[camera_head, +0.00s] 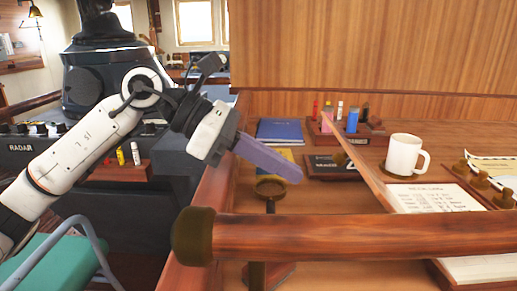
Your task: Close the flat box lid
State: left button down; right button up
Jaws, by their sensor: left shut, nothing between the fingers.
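A thin tan wooden panel (361,162) slants up from the desk beside a printed sheet (438,198). It looks like the raised lid of the flat box, seen nearly edge-on; its lower end meets the sheet's left side. The box body is hard to make out, and the wooden rail in front hides part of that area. My left gripper (290,172) reaches in from the left with its purple fingers shut and empty. It is left of the panel, apart from it in the picture, over the desk's left part. My right gripper is out of view.
A thick wooden rail (340,228) crosses the front. A white mug (404,155) stands behind the sheet. A blue book (279,131), a rack of bottles (370,134), a dark box (336,167) and a brass-rimmed magnifier (270,187) are near the gripper.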

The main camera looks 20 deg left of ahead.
pick_arm(q)
jog(key=shift+w+d+r+p, duration=0.2)
jog(key=shift+w+d+r, duration=0.15)
jog(key=shift+d, duration=0.3)
jog(key=shift+w+d+r+p, duration=0.2)
jog(key=shift+w+d+r, duration=0.1)
jog(key=shift+d, duration=0.35)
jog(key=shift+w+d+r+p, duration=0.25)
jog(key=shift+d+r, duration=0.1)
jog(key=shift+d, duration=0.3)
